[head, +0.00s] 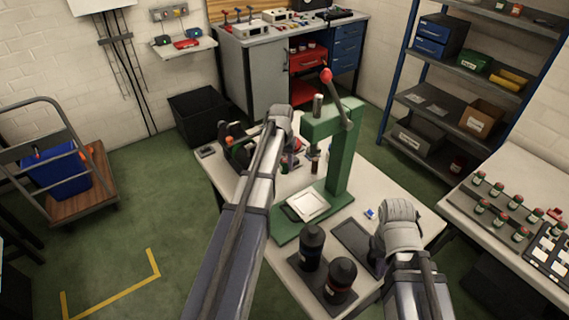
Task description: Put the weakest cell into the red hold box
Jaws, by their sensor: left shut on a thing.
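Several small green cells with red caps (500,220) stand in rows on the right-hand bench. No charge level can be read on them. My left gripper (281,120) is over the far side of the middle table, left of the green press. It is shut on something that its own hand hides. My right gripper (399,228) is over the table's right side, near a dark flat pad (354,240). Its fingers are hidden. Red box-like fronts (307,62) show in the back workbench; I cannot tell whether one is the red hold box.
The green press (343,165), with a red-knobbed lever, stands on the middle table with a white tray (307,205) on its base. Two dark bottles (312,246) stand at the front. A shelf rack (447,125) is at right, a trolley (80,200) at left.

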